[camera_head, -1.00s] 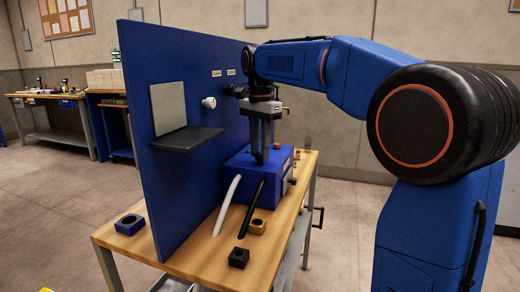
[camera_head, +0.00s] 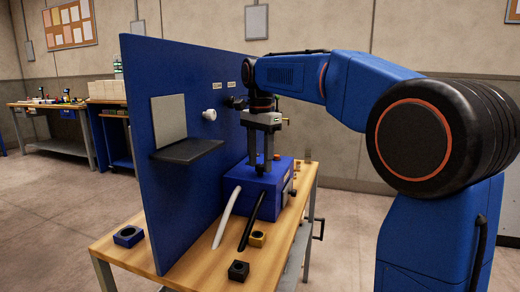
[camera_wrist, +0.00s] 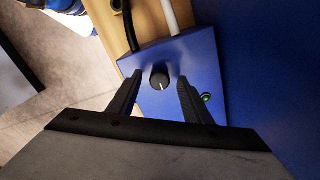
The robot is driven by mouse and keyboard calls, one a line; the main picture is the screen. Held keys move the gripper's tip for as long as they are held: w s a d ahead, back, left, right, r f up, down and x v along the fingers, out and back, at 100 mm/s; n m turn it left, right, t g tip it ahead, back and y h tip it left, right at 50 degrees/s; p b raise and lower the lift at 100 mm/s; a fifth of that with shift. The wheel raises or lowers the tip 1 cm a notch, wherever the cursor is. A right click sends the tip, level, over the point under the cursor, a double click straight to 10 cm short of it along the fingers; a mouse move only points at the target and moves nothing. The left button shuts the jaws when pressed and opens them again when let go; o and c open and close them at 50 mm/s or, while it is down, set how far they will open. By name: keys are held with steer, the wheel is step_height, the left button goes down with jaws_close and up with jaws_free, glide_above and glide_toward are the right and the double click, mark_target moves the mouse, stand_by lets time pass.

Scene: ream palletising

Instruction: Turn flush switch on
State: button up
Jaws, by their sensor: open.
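A blue box (camera_head: 236,183) stands on the wooden bench against the blue upright panel. In the wrist view, the box's top (camera_wrist: 205,60) carries a round black knob (camera_wrist: 159,80) with a pale pointer line, which appears to be the switch. A small green-lit button or lamp (camera_wrist: 206,97) sits to its right. My gripper (camera_head: 262,168) points down over the box. In the wrist view my gripper (camera_wrist: 158,78) is open, with one finger on each side of the knob and visible gaps between. Whether the fingertips reach the knob's height is hard to tell. The knob is hidden in the head view.
A white hose (camera_head: 227,217) and a black hose (camera_head: 251,222) leave the box's front.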

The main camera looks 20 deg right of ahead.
mark_target(262, 166)
step_height(262, 166, up, 17)
stand_by(0.6)
steer(key=shift+s+r, duration=0.1)
steer(key=s+d+f+n+t, duration=0.2)
steer(key=s+f+n, duration=0.4)
steer(key=s+f, duration=1)
steer(key=s+d+f+n+t, duration=0.2)
steer(key=s+d+f+n, duration=0.3)
steer(key=s+f, duration=1.2)
step_height(262, 166, down, 6)
steer(key=shift+f+n+t, duration=0.2)
steer(key=shift+n+t, duration=0.2)
steer(key=shift+n, duration=0.5)
